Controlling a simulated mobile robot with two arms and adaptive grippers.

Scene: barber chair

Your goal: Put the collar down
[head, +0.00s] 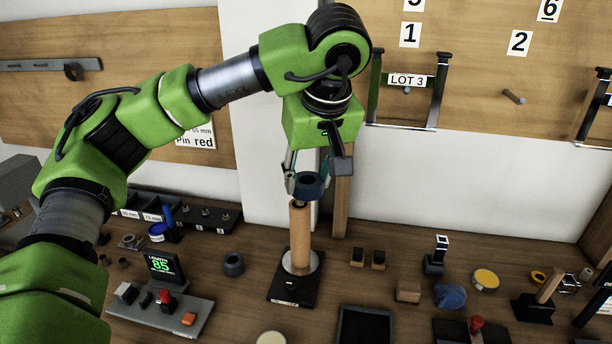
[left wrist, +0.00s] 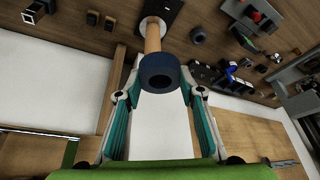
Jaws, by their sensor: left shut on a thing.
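A dark blue ring-shaped collar (head: 310,186) is held between the fingers of my left gripper (head: 304,180). It also shows in the left wrist view (left wrist: 160,75), with its dark hole facing the camera, between the fingertips of the left gripper (left wrist: 158,90). A wooden post (head: 300,238) stands upright on a round light plate and a black base (head: 293,290). The collar is at or just above the post's top; I cannot tell whether it is around the tip. The post (left wrist: 153,37) shows behind the collar in the left wrist view. My right gripper is not in view.
A similar dark ring (head: 233,264) lies left of the base. A control box with a display reading 85 (head: 163,268) stands further left. Small blocks (head: 368,258), a blue crumpled cloth (head: 449,297) and a black tray (head: 365,325) lie to the right. A wooden upright (head: 342,195) stands behind.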

